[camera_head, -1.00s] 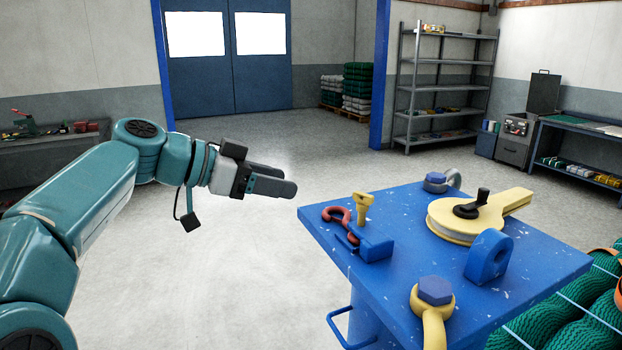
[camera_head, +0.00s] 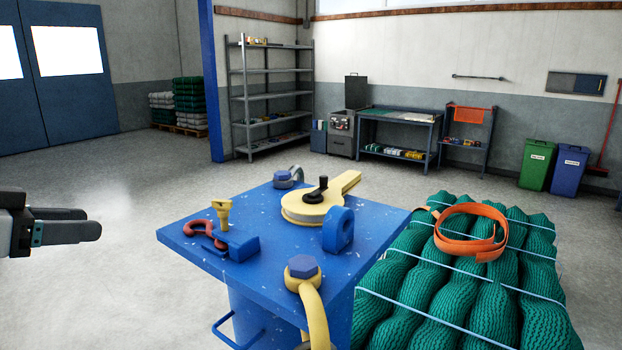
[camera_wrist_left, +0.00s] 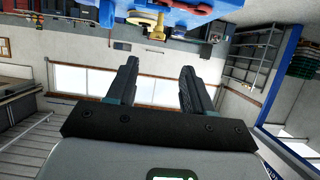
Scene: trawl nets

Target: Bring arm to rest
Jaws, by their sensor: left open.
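My left gripper (camera_head: 85,228) shows at the left edge of the head view, in the air left of the blue stand and apart from it. In the left wrist view its two dark fingers (camera_wrist_left: 157,85) are spread with nothing between them. The rest of my left arm is out of the head view. My right gripper is not in view.
A blue stand (camera_head: 265,262) holds a yellow pulley block (camera_head: 312,207), a red hook (camera_head: 203,229), a yellow-and-blue shackle (camera_head: 305,282) and a blue lug (camera_head: 338,230). Green nets (camera_head: 440,270) with an orange strap (camera_head: 470,210) lie to its right. Open floor lies behind.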

